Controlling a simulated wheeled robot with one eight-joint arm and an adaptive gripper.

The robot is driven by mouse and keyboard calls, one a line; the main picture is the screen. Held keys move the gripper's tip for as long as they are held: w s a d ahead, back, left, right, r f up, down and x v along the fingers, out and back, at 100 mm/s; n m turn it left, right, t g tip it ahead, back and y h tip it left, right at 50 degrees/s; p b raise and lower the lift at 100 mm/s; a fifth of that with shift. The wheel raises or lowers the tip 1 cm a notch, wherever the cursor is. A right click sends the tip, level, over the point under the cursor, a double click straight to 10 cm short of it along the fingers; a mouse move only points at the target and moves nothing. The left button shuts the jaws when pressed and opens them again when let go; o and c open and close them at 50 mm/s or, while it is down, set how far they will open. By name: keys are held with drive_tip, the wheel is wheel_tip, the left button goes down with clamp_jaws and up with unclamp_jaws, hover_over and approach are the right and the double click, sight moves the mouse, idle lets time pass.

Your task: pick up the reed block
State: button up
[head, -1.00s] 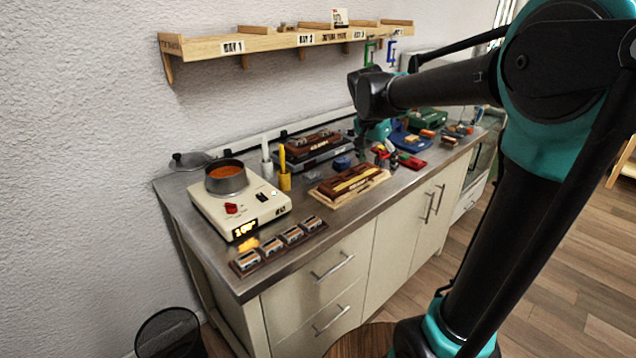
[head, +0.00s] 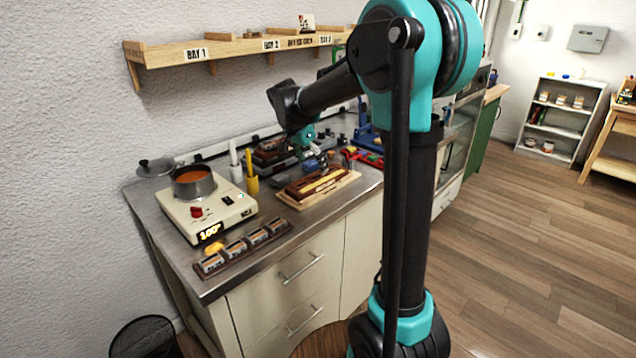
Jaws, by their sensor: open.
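A long dark reddish-brown block (head: 313,181) with a paler strip along its top lies on a light wooden base (head: 345,184) near the front of the steel counter. It looks like the reed block, but no label on it can be read. My gripper (head: 320,161) hangs pointing down from the teal wrist, just behind and above this block in the picture. It is open and appears empty. Its fingertips are small and dark against the clutter, so I cannot tell how far it is from the block.
A hot plate (head: 215,220) with a pot (head: 194,183) stands at left. A rack of small labelled blocks (head: 240,251) lies along the front edge. White and yellow sticks (head: 252,166) stand upright behind. A wall shelf (head: 225,48) runs above. The floor at right is clear.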

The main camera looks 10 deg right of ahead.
sight(318, 178)
drive_tip(key=shift+x, duration=3.4)
drive_tip(key=shift+a, duration=0.1)
drive_tip(key=c, duration=1.5)
